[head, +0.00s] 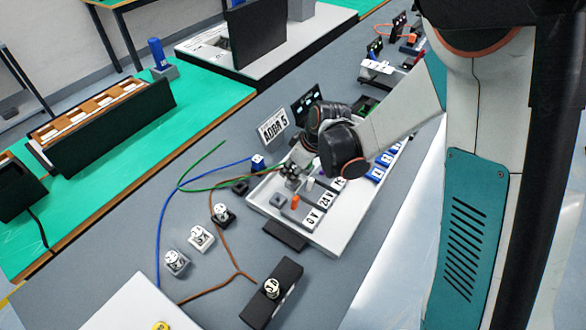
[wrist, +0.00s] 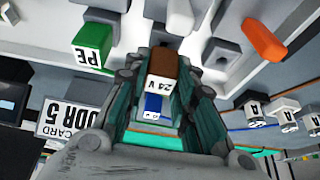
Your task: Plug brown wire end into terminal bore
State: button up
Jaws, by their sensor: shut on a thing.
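My gripper (head: 291,174) is over the near left part of the white terminal tray (head: 340,243). In the wrist view its teal-padded fingers (wrist: 160,92) are shut on the brown wire end (wrist: 163,64), a brown block with a white "24 V" face. The brown wire (head: 227,256) runs across the grey table; its stretch near my gripper is hard to follow. Grey terminal blocks (wrist: 222,55) are just beyond the brown end in the wrist view. I cannot tell whether it touches one, and the bore facing it is hidden.
A green "PE" end (wrist: 92,42) is left of the fingers in the wrist view. An orange peg (head: 295,202) and "0V" and "24V" labels are on the tray. Blue wire end (head: 258,162), labelled plugs (head: 201,238) and black box (head: 271,293) are on the table. An "ADDR 5" card (head: 272,129) stands behind.

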jog(key=shift+f+b, duration=0.65)
jog(key=shift+f, duration=0.15)
jog(key=o, duration=1.1)
jog(key=shift+o, duration=0.2)
jog(key=shift+r, duration=0.1)
jog(key=v, duration=1.2)
jog(key=s+d+r+m+t+h, duration=0.1)
jog(key=s+d+r+m+t, duration=0.1)
jog(key=s+d+r+m, duration=0.3)
jog(key=s+d+r+m+t+h, duration=0.2)
jog(key=s+d+r+m, duration=0.2)
jog(key=s+d, duration=0.3)
jog(key=s+m, duration=0.1)
jog(key=s, duration=0.4)
jog(key=shift+s+d+r+h, duration=0.3)
jog(key=shift+s+d+r, duration=0.05)
jog(key=shift+s+d, duration=0.05)
